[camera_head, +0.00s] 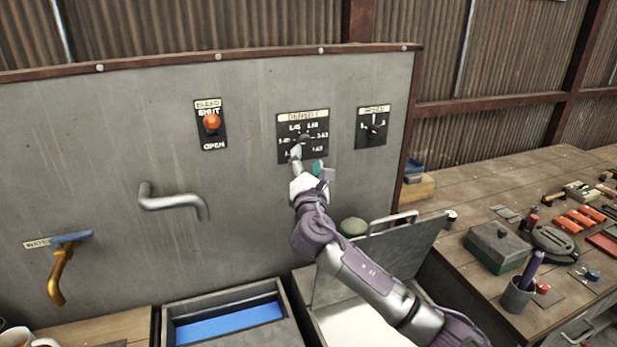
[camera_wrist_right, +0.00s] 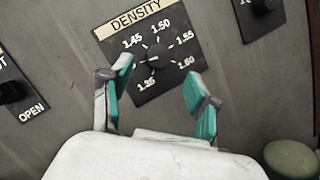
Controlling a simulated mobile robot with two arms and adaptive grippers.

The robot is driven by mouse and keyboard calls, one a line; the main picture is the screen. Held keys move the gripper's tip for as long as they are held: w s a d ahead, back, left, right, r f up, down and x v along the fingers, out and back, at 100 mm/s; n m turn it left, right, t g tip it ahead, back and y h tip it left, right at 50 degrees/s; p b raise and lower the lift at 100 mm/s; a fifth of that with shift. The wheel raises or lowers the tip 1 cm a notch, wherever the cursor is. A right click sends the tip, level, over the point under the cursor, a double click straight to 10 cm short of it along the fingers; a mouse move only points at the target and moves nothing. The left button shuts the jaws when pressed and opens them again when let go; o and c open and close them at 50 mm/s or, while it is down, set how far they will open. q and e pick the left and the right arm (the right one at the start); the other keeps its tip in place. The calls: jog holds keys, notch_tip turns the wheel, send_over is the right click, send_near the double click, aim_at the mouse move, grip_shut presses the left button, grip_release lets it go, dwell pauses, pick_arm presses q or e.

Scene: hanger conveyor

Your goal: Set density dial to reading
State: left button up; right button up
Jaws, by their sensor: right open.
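The density dial (camera_head: 304,138) is a dark round knob on a black plate headed DENSITY, mounted on the upright grey panel. It also shows in the right wrist view (camera_wrist_right: 158,56), ringed by white numbers including 1.45, 1.50, 1.55 and 1.60. I cannot clearly read where its pointer stands. My right gripper (camera_head: 307,160) is open just below and in front of the plate. In the right wrist view its teal-padded fingers (camera_wrist_right: 158,75) stand wide apart, either side of the knob's line, with nothing between them. The left finger covers part of the plate's left side. My left gripper is not in view.
A smaller dial plate (camera_head: 371,127) is to the right, and a bleed plate with an orange knob (camera_head: 211,122) to the left. A bent grey handle (camera_head: 173,201) and a yellow-and-blue water lever (camera_head: 62,270) project from the panel. A cluttered wooden bench (camera_head: 480,195) stands at right.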

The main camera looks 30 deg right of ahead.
jog(key=v, duration=0.6)
jog(key=shift+s+a, duration=0.2)
jog(key=shift+s, duration=0.15)
jog(key=shift+f, duration=0.1)
